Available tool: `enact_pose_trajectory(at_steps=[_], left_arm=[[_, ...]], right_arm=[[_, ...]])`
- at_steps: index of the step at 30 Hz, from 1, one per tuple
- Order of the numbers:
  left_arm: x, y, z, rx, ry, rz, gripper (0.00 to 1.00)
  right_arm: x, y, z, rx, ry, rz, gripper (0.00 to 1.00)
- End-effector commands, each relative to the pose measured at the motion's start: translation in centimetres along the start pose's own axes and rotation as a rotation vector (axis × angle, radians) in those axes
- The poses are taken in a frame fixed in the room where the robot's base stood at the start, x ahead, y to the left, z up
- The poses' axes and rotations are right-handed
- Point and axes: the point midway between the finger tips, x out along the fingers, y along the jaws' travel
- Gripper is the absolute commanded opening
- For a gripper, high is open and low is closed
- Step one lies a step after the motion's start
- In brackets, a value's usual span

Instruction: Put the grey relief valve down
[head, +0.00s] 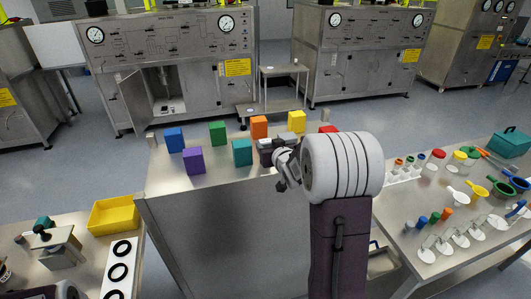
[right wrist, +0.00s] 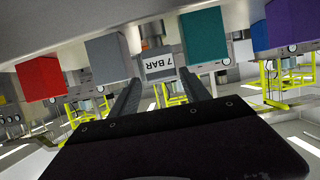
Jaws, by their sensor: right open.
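The grey relief valve (right wrist: 160,66) shows in the right wrist view as a small grey body with a "7 BAR" label. It is at the bench top, between the tips of my right gripper's fingers (right wrist: 160,86). The fingers are apart, with gaps to either side of the label. In the head view my right gripper (head: 277,155) is over the front of the middle bench (head: 210,181), and it and my wrist hide most of the valve.
Close by stand a grey block (right wrist: 106,58), a teal block (head: 242,152), an orange block (head: 259,127) and a red block (head: 328,129). Purple (head: 194,160), blue (head: 174,140), green (head: 218,133) and yellow (head: 296,121) blocks stand further off. The bench's front left is clear.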

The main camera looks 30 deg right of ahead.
Motion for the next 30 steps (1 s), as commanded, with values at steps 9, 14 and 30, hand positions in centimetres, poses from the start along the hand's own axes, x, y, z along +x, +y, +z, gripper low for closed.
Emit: enact_pose_trajectory(at_steps=[9,14,30], left_arm=[[-2.7,0.1,-0.3,0.000,0.000,0.000,0.36],[-2.6,0.1,-0.3,0.000,0.000,0.000,0.36],[-2.6,0.1,-0.3,0.000,0.000,0.000,0.36]], right_arm=[[4.5,-0.2,0.2,0.000,-0.003,-0.001,0.55],[4.9,-0.2,0.3,-0.001,-0.001,-0.001,0.55],[4.8,-0.2,0.1,-0.001,0.003,0.000,0.00]])
